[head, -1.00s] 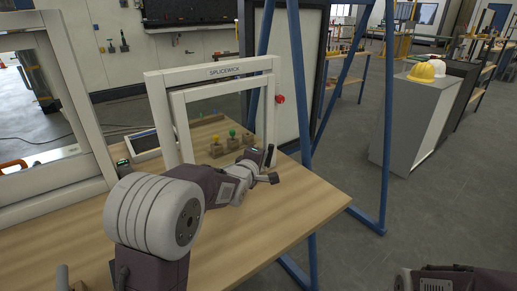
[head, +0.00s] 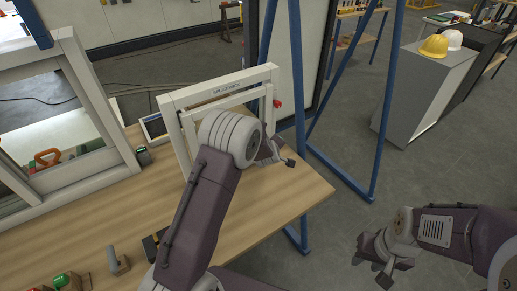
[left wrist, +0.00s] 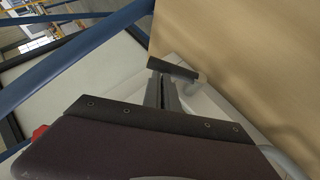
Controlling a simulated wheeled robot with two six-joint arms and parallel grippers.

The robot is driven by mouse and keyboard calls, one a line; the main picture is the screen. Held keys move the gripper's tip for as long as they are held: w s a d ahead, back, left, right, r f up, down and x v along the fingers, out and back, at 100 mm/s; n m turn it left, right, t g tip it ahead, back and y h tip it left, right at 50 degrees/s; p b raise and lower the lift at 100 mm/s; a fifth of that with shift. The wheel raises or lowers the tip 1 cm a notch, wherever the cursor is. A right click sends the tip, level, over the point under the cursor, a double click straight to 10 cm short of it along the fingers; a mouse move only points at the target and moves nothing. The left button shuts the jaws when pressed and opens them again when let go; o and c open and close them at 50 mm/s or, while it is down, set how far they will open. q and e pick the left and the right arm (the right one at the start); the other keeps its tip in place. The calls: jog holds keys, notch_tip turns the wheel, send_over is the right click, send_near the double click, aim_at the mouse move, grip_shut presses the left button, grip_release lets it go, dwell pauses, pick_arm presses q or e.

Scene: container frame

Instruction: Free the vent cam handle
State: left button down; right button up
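The white frame (head: 178,101) with a name label stands on the wooden table, with a smaller inner frame in front. A red knob (head: 277,103) is on its right post, and it also shows in the left wrist view (left wrist: 38,132). I cannot make out the vent cam handle for certain; my left arm covers much of the frame's lower right. My left gripper (head: 279,158) is at that lower right corner. In the left wrist view a dark bar (left wrist: 172,68) lies ahead of close grey prongs; its opening is unclear. My right gripper (head: 371,270) is open and empty, right of the table.
A second white frame (head: 68,165) stands at the left. A grey upright lever (head: 117,262) and a red block with a green top (head: 66,281) are at the table's front left. Blue stand legs (head: 380,140) rise behind the table. The table's right part is bare.

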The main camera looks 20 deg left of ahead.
pick_arm(q)
jog(key=shift+w+d+f, duration=0.25)
jog(key=shift+w+d, duration=0.05)
jog(key=shift+w, duration=0.15)
dwell(0.5)
jog(key=r+p, duration=0.1)
jog(key=r, duration=0.1)
jog(key=a+r+p, duration=0.1)
jog(key=r+p, duration=0.1)
jog(key=shift+s+a+r, duration=0.1)
jog(key=shift+r, duration=0.25)
jog(key=w+d+r+p+v, duration=0.1)
jog(key=v, duration=0.8)
jog(key=shift+s+p, duration=0.15)
jog(key=shift+p, duration=0.15)
jog(key=shift+d, duration=0.15)
